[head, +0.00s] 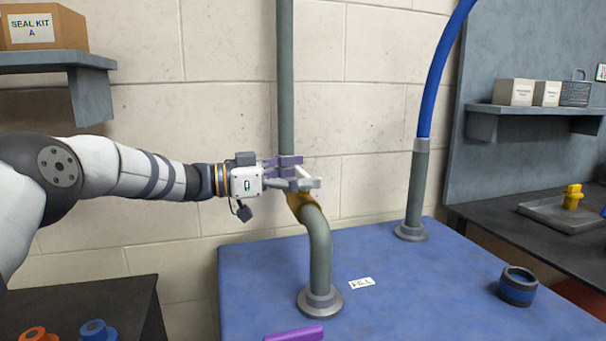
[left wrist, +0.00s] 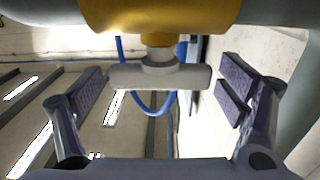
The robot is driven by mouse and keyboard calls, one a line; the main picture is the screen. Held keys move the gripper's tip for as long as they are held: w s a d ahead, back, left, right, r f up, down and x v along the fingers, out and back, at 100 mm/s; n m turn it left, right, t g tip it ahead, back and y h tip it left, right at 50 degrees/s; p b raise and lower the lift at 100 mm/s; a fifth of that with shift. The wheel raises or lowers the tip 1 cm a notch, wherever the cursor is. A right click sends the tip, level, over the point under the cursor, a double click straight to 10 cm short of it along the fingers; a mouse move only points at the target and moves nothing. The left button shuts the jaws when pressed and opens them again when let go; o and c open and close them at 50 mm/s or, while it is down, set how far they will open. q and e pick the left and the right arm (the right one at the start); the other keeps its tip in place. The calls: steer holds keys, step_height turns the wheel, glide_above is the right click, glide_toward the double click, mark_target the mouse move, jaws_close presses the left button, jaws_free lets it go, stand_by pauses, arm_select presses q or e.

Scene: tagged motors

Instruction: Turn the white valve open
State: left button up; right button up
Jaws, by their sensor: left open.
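The white valve handle (head: 304,172) shows partly between my left gripper's fingers in the head view. In the left wrist view it is a pale T-shaped bar (left wrist: 160,77) on a short stem. The yellow valve body (head: 296,205) sits on a grey-green pipe above the blue table, and its underside fills the top of the left wrist view. My left gripper (head: 299,174) is open, its fingers (left wrist: 163,95) apart on either side of the handle with gaps visible. The fingers hide part of the handle in the head view. My right gripper is not in view.
The bent pipe (head: 320,255) rises from the blue table (head: 420,290). A second pipe (head: 416,190) with a blue hose stands at right. A "FILL" label (head: 362,283), a dark cup (head: 518,286) and a purple bar (head: 294,334) lie on the table. A shelf (head: 55,60) hangs upper left.

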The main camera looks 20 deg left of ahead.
arm_select(q)
steer(key=v, duration=1.2)
